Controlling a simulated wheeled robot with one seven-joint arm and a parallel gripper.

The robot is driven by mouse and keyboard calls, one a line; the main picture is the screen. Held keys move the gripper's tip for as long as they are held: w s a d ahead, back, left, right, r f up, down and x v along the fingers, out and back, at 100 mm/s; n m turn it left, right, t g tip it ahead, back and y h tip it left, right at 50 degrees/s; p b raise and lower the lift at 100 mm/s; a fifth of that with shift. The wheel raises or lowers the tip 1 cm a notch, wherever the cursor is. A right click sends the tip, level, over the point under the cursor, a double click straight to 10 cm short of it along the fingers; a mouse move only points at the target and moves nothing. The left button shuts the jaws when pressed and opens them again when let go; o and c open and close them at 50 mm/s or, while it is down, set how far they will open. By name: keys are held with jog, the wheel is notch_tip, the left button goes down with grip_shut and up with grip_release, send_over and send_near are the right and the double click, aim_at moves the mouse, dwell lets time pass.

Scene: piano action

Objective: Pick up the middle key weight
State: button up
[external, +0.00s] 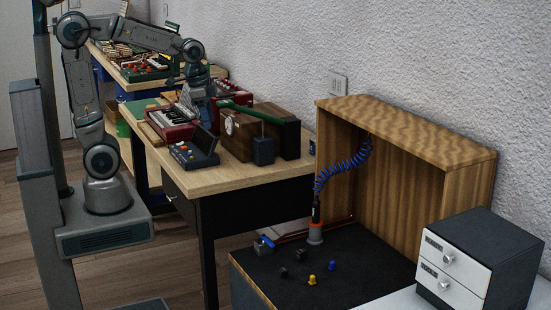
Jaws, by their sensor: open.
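My arm reaches from the left over the wooden bench. My gripper (203,108) hangs down above the bench, close to the small red keyboard instrument (172,122). It is open; its fingers are small and dark here. I cannot make out the middle key weight for certain. Small pieces that look like weights lie on the black worktop at the lower right, far from my gripper: two dark ones (302,254), a yellow one (312,280) and a blue one (331,266). Anything directly under my gripper is hidden or too small to tell.
A dark device with coloured knobs (194,153) sits at the bench's front. A wooden hood (405,130), a coiled blue hose (345,170) and a white-fronted drawer unit (455,268) are further right.

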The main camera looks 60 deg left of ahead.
jog(key=w+d+f+m+g+b, duration=0.1)
jog(key=w+d+f+m+b, duration=0.35)
jog(key=f, duration=0.45)
jog(key=w+d+f+m+b, duration=0.2)
jog(key=w+d+f+b, duration=0.1)
jog(key=w+f+b, duration=0.4)
jog(key=m+g+b, duration=0.1)
jog(key=m+b, duration=0.6)
jog(key=b, duration=0.8)
send_over(284, 269)
jog(key=shift+y, duration=0.4)
jog(key=f, duration=2.6)
jog(key=shift+w+a+f, duration=0.2)
jog(key=shift+w+f, duration=0.05)
jog(key=shift+f, duration=0.05)
jog(key=f+b, duration=0.2)
jog(key=f, duration=0.1)
jog(key=f+b, duration=0.1)
jog(key=shift+s+d+f, duration=0.15)
jog(key=shift+s+f, duration=0.05)
jog(key=shift+s, duration=0.15)
jog(key=shift+f, duration=0.45)
jog(key=shift+r, duration=0.1)
jog(key=shift+c, duration=0.4)
grip_shut()
